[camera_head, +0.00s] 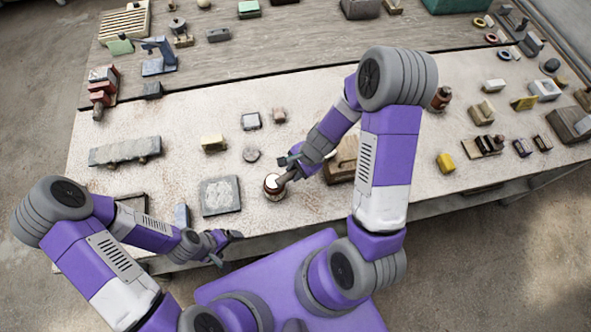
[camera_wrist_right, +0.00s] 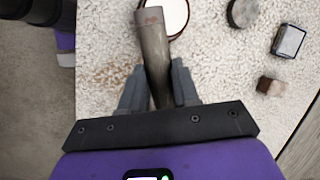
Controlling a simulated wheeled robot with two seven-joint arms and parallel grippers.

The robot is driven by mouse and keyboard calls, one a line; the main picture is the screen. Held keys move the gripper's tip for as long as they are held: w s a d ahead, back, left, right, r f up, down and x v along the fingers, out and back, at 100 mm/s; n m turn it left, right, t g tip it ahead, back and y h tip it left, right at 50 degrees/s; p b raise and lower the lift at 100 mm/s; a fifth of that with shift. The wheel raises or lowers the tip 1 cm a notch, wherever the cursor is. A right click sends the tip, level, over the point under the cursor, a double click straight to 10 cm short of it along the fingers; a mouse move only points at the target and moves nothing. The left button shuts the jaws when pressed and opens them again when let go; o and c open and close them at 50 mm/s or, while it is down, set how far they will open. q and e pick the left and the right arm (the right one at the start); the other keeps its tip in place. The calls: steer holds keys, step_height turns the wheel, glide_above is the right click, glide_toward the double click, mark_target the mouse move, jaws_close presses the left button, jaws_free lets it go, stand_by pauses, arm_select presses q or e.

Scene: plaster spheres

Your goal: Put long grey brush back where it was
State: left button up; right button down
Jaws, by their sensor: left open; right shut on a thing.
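My right gripper (camera_head: 292,171) is shut on a long grey-brown rod-like thing, which I take to be the long grey brush (camera_wrist_right: 155,55). In the right wrist view it runs up from between the fingers, and no bristles can be made out. In the head view the brush (camera_head: 285,178) slants down-left, its end at a round brown pot (camera_head: 268,192) with a white top. The pot also shows in the right wrist view (camera_wrist_right: 177,14), partly behind the brush. I cannot tell whether they touch. My left gripper (camera_head: 226,243) is open and empty at the table's front edge.
A grey stone slab (camera_head: 220,197) lies left of the pot, and a wooden block (camera_head: 340,166) stands right of it, partly behind my right arm. A dark disc (camera_head: 251,155), a square block (camera_head: 251,121) and a small brown block (camera_head: 279,115) lie behind. Bare tabletop separates them.

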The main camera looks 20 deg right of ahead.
steer(key=shift+f+b, duration=0.4)
steer(key=shift+f, duration=0.15)
steer(key=c, duration=0.8)
jaws_free()
steer(key=shift+r, duration=0.15)
steer(key=shift+r+p, duration=0.25)
steer(key=shift+p, duration=0.15)
steer(key=p+v, duration=0.5)
steer(key=v, duration=0.6)
steer(key=s+a+f+n, duration=0.2)
steer(key=a+f+n, duration=0.2)
steer(key=s+a+f+n, duration=0.3)
steer(key=f+n, duration=0.1)
steer(key=f, duration=0.1)
steer(key=s+a+f+n+g, duration=0.1)
steer(key=s+a+f+n, duration=0.2)
steer(key=a+f+n, duration=0.1)
steer(key=shift+s+a+f+n+p, duration=0.15)
steer(key=shift+a+f+n+p, duration=0.2)
steer(key=shift+f, duration=0.3)
steer(key=shift+a+n+y, duration=0.25)
steer(key=shift+a+y, duration=0.05)
